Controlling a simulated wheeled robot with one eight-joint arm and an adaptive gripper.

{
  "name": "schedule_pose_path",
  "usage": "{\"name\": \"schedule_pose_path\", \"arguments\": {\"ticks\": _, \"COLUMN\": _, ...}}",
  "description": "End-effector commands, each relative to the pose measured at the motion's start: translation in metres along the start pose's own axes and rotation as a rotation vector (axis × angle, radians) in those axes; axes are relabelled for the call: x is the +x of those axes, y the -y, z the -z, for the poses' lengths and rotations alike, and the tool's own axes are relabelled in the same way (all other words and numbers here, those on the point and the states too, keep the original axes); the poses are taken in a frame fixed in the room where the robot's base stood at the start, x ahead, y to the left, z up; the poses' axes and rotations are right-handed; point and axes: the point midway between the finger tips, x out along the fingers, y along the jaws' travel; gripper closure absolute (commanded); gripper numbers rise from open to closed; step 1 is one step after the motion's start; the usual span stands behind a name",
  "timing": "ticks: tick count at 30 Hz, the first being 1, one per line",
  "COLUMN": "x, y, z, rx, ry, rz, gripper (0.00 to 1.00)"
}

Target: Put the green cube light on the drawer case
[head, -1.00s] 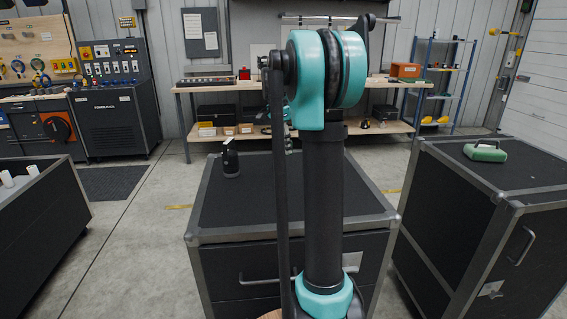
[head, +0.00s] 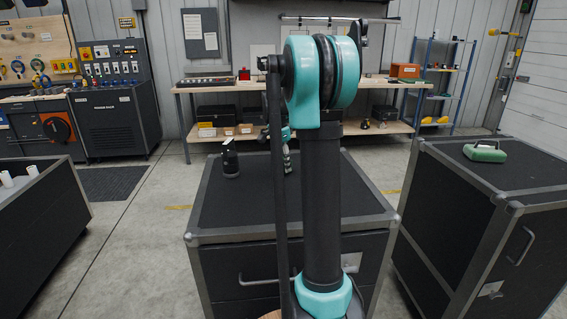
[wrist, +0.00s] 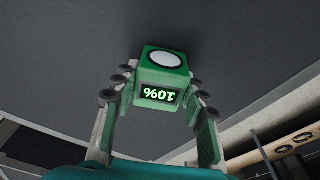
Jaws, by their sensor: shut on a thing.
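The green cube light (wrist: 163,75) shows in the wrist view, with a white round lens and a dark display reading 10%, upside down. My gripper (wrist: 162,86) is shut on it, one finger on each side. A dark flat surface lies beyond the cube; I cannot tell whether the cube touches it. In the head view the drawer case (head: 222,215) stands in the middle, dark with grey metal edges and a front drawer handle. My arm stands in front of it. Part of my wrist shows over its far half; the cube is hidden there.
A black device (head: 230,160) stands on the case's back left. Another dark case (head: 455,195) at right carries a green handled box (head: 485,152). A dark case (head: 35,215) with white cylinders is at left. A workbench (head: 345,130) stands behind.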

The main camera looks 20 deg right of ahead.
Motion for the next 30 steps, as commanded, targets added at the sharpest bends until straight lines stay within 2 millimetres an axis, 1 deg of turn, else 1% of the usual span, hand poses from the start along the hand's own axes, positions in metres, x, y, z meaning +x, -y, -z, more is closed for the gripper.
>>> {"name": "schedule_pose_path", "arguments": {"ticks": 1, "x": 0.001, "y": 0.000, "z": 0.000, "rx": 0.000, "ry": 0.000, "rz": 0.000, "gripper": 0.95}}
{"name": "schedule_pose_path", "arguments": {"ticks": 2, "x": 0.002, "y": 0.000, "z": 0.000, "rx": 0.000, "ry": 0.000, "rz": 0.000, "gripper": 0.56}}
{"name": "schedule_pose_path", "arguments": {"ticks": 6, "x": 0.001, "y": 0.000, "z": 0.000, "rx": 0.000, "ry": 0.000, "rz": 0.000, "gripper": 0.39}}
{"name": "schedule_pose_path", "arguments": {"ticks": 7, "x": 0.001, "y": 0.000, "z": 0.000, "rx": 0.000, "ry": 0.000, "rz": 0.000, "gripper": 0.37}}
{"name": "schedule_pose_path", "arguments": {"ticks": 16, "x": 0.000, "y": 0.000, "z": 0.000, "rx": 0.000, "ry": 0.000, "rz": 0.000, "gripper": 0.37}}
{"name": "schedule_pose_path", "arguments": {"ticks": 20, "x": -0.010, "y": 0.000, "z": 0.001, "rx": 0.000, "ry": 0.000, "rz": 0.000, "gripper": 0.37}}
{"name": "schedule_pose_path", "arguments": {"ticks": 23, "x": -0.026, "y": 0.000, "z": 0.001, "rx": -0.001, "ry": 0.000, "rz": 0.000, "gripper": 0.37}}
{"name": "schedule_pose_path", "arguments": {"ticks": 30, "x": -0.077, "y": 0.000, "z": 0.001, "rx": 0.000, "ry": 0.000, "rz": 0.000, "gripper": 0.37}}
